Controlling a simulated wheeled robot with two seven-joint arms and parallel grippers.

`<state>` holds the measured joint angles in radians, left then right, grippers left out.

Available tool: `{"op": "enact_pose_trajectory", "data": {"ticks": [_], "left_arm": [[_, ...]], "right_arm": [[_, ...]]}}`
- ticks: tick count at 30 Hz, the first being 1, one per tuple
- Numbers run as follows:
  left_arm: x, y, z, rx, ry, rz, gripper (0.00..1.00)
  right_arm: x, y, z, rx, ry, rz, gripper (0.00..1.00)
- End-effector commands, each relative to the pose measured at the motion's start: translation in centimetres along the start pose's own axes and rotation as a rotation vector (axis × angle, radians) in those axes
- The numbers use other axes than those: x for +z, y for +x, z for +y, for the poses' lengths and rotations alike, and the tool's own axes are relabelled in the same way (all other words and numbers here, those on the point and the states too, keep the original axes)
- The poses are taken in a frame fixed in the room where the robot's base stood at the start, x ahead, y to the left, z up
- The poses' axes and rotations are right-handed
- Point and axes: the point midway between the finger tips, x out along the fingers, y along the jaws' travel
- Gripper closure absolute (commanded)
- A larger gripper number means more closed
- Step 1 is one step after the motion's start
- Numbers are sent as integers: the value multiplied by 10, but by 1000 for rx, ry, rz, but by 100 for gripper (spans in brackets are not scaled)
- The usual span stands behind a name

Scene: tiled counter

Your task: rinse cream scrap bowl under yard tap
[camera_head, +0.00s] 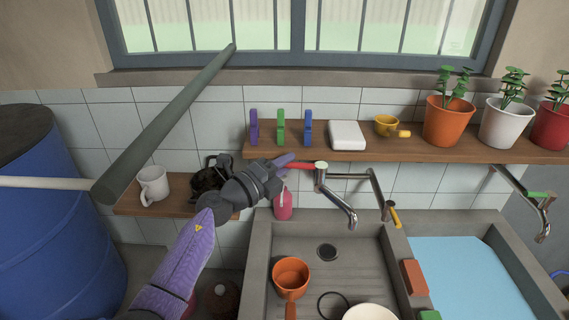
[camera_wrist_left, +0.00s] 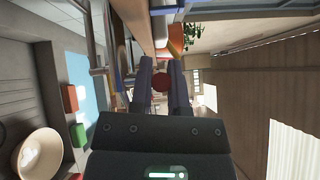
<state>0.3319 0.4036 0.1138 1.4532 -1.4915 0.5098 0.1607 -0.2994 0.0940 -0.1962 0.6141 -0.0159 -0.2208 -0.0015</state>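The cream bowl (camera_head: 370,312) is in the sink at the bottom edge of the head view, partly cut off. It also shows in the left wrist view (camera_wrist_left: 28,160), with something pale inside. The tap (camera_head: 340,195) stands over the sink, with a red lever (camera_head: 303,165) pointing left. No water shows at its spout. My left gripper (camera_head: 287,162) is at the lever's left end. In the left wrist view, the red lever end (camera_wrist_left: 162,82) fills the narrow gap between the fingers, which appear shut on it. My right gripper is not in view.
An orange pan (camera_head: 291,272) lies in the sink (camera_head: 262,250). A water-filled basin (camera_head: 455,265) is to the right. A wooden shelf (camera_head: 400,153) holds pegs, a white block and potted plants. A white mug (camera_head: 153,184) and blue barrel (camera_head: 45,220) are left.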

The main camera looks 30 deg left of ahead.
Motion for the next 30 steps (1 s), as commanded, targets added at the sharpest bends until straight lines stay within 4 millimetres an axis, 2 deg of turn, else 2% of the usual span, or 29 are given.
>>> {"op": "enact_pose_trajectory", "data": {"ticks": [1, 2, 30], "left_arm": [[0, 0, 0, 1, 0, 0, 95], [0, 0, 0, 1, 0, 0, 100], [0, 0, 1, 2, 0, 0, 100]], "right_arm": [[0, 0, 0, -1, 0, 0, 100], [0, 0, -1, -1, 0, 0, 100], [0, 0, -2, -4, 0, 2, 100]]}}
